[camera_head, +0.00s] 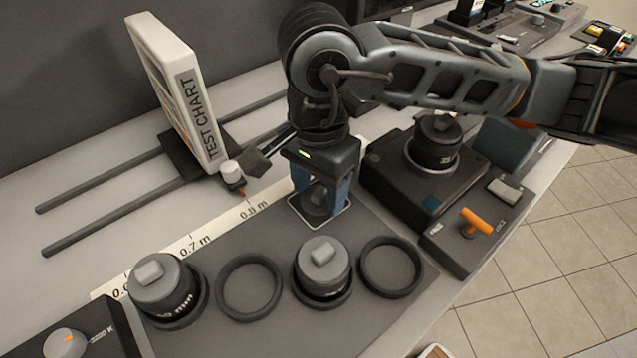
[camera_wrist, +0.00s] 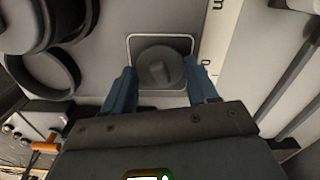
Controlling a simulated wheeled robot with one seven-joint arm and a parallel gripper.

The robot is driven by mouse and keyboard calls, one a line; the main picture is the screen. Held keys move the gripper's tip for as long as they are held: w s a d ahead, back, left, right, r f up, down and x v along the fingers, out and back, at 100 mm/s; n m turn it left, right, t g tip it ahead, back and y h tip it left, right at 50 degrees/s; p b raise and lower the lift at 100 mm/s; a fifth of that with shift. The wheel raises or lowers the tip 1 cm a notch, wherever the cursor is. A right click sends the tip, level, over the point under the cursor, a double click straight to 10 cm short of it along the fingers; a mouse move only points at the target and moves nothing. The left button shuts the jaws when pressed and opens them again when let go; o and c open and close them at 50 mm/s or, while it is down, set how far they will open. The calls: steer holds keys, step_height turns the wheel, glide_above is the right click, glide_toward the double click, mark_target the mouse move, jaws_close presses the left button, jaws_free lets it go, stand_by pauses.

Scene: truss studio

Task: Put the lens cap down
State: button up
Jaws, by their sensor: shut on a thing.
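The dark round lens cap (camera_head: 316,206) with a raised grip bar is between the blue fingers of my gripper (camera_head: 319,196). It lies within the white-outlined square (camera_head: 297,210) on the grey mat. In the wrist view the cap (camera_wrist: 158,72) shows inside the outline (camera_wrist: 129,46), with a finger on each side. My gripper (camera_wrist: 161,78) is shut on the cap, pointing down, low over the mat. I cannot tell whether the cap touches the mat.
Two capped lenses (camera_head: 165,284) (camera_head: 322,265) and two dark rings (camera_head: 249,287) (camera_head: 391,266) stand in front. A test chart (camera_head: 180,90) on rails is at the back left. A dark device with a lens (camera_head: 434,144) and an orange-handled box (camera_head: 475,222) are close on the right.

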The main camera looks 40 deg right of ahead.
mark_target(319, 193)
steer(key=shift+f+b, duration=0.2)
steer(key=shift+b, duration=0.1)
steer(key=o, duration=1.1)
steer(key=shift+r, duration=0.1)
steer(key=shift+r+p, duration=0.25)
steer(key=shift+p, duration=0.15)
step_height(319, 193, up, 12)
steer(key=b, duration=0.1)
steer(key=shift+f, duration=0.15)
